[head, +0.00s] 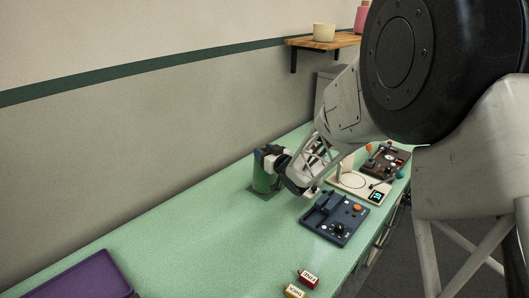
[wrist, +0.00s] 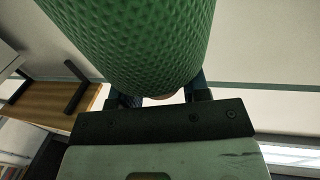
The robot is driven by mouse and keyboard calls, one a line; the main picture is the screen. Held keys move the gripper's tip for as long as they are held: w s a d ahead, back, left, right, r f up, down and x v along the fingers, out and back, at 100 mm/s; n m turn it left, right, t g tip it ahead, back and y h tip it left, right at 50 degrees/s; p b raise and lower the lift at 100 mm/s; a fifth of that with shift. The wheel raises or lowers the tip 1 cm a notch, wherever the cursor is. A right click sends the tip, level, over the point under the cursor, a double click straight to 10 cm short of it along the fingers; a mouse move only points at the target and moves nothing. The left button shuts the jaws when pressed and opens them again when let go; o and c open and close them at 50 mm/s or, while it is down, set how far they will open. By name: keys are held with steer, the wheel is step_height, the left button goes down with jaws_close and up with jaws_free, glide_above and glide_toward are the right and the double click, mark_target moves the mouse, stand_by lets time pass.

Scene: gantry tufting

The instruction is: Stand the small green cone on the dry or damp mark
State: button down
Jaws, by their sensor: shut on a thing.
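A green cone (head: 263,181) is held upright at my gripper (head: 270,158) towards the far part of the bench, near the wall. It fills the upper part of the wrist view (wrist: 140,40), with a dimpled green surface. My gripper is shut on it. A darker green square patch (head: 258,193) shows on the bench at the cone's base. Whether the cone touches the bench or hangs just above it, I cannot tell. No dry or damp wording can be read on the patch.
A dark blue device (head: 335,218) with an orange button stands right of the cone. A cream device (head: 361,187) and a brown device (head: 385,158) stand beyond it. Bench between is clear.

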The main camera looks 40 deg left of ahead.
steer(key=c, duration=0.6)
jaws_free()
steer(key=shift+r, duration=0.1)
steer(key=s+d, duration=0.2)
steer(key=d, duration=0.9)
steer(key=shift+s+d, duration=0.15)
steer(key=shift+d, duration=0.25)
